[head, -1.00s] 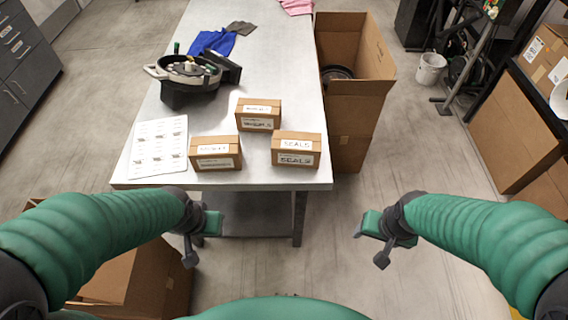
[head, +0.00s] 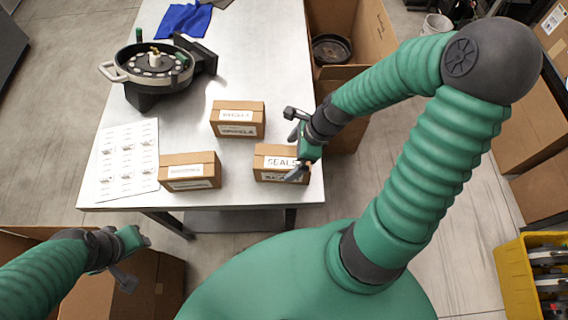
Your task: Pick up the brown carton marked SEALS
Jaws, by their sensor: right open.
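The brown carton marked SEALS (head: 269,163) sits near the front right corner of the metal table (head: 265,206). My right gripper (head: 296,162) is at the right end of this carton, in front of part of its label. It is open, and I cannot tell whether it touches the carton. Two similar brown cartons stand close by: one behind (head: 238,120) and one to the left (head: 190,171). My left gripper (head: 136,259) hangs below the table's front edge at the lower left, away from the cartons; its finger opening is unclear.
A seed meter (head: 155,66) stands at the back left of the table, beside a blue cloth (head: 184,19). A printed sheet (head: 128,162) lies at the front left. A large open cardboard box (head: 345,75) stands against the table's right side. A yellow crate (head: 512,282) is at lower right.

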